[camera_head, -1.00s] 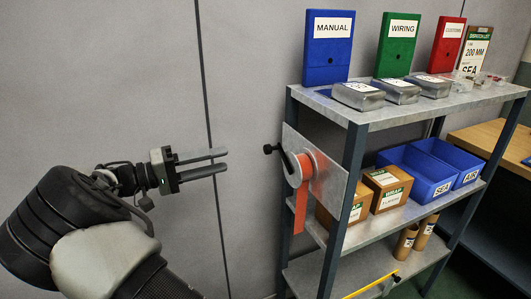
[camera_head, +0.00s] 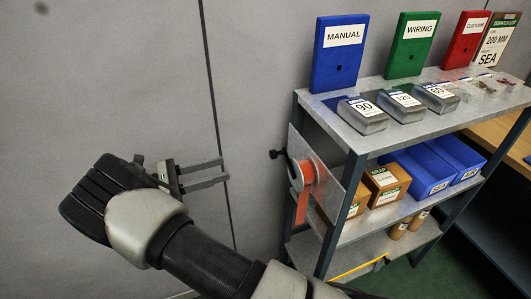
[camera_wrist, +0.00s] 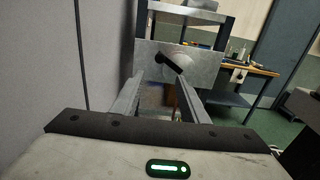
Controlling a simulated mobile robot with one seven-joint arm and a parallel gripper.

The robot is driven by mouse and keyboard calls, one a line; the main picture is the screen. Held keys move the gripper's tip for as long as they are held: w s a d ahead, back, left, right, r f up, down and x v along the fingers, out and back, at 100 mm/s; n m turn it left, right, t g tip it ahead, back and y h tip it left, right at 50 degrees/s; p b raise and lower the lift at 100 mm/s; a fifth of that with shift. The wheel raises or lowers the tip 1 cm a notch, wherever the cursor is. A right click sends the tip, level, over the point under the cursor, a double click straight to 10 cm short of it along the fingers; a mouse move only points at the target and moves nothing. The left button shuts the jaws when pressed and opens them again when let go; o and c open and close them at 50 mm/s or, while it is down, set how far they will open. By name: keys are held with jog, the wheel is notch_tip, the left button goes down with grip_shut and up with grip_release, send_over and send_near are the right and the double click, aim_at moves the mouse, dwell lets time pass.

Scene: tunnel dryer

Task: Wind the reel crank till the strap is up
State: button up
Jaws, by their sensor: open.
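The reel (camera_head: 305,170) is a pale drum with orange strap, mounted on a grey plate on the left end of the shelf unit. A short length of orange strap (camera_head: 302,207) hangs down below it. The black crank (camera_head: 285,157) sticks out on the reel's left side, its knob at the upper left. My gripper (camera_head: 225,172) is open and empty, to the left of the crank and apart from it, fingers pointing right. In the wrist view the dark crank (camera_wrist: 171,64) shows ahead, just beyond the fingertips; the strap is not clear there.
The metal shelf unit (camera_head: 365,147) holds blue, green and red boards and metal blocks on top. Brown boxes (camera_head: 386,183) and blue bins (camera_head: 418,172) stand on its middle shelf. A grey wall (camera_head: 110,90) runs behind my arm. Space between gripper and crank is clear.

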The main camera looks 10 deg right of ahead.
jog(key=w+d+p, duration=0.2)
jog(key=w+d, duration=0.1)
jog(key=d, duration=1.1)
grip_shut()
